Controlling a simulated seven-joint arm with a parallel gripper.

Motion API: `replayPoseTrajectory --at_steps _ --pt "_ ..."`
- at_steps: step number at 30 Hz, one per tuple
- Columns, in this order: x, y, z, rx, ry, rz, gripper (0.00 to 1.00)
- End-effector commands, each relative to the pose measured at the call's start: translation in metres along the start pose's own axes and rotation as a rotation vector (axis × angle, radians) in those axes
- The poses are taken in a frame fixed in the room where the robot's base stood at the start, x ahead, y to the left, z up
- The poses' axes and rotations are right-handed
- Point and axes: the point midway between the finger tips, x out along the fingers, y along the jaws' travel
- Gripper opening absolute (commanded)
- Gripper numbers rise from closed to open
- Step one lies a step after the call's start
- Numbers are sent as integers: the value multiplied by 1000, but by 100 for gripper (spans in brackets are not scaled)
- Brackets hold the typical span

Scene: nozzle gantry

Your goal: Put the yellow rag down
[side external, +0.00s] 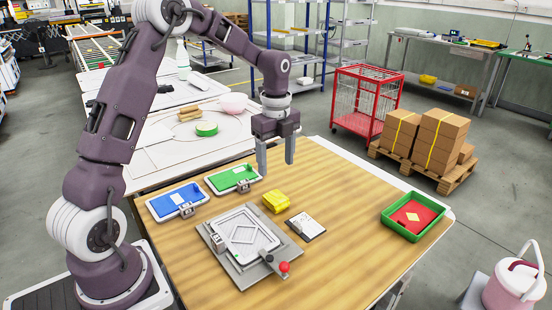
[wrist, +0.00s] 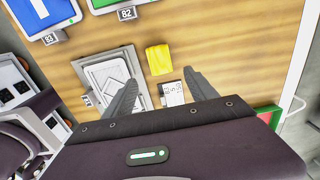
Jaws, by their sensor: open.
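My gripper (side external: 276,170) is open and empty, raised above the table behind the rag in the side view. In the wrist view its two dark fingers (wrist: 164,82) are spread wide with nothing between them but the table and card below.
The grey fixture (side external: 222,264) with a red knob (side external: 284,267) stands left of the white card (side external: 306,226). Blue (side external: 177,200) and green (side external: 233,179) trays lie at the back left. A green bin (side external: 395,235) holds a red piece at right. Bare wood lies between card and bin.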

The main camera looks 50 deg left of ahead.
Motion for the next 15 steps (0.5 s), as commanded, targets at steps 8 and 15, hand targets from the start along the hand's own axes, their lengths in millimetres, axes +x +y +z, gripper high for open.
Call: replayPoseTrajectory --at_steps 8,15 --pt "-24 6 -7 -41 -11 -13 66" --pt "-122 103 -79 -626 -28 -221 66"
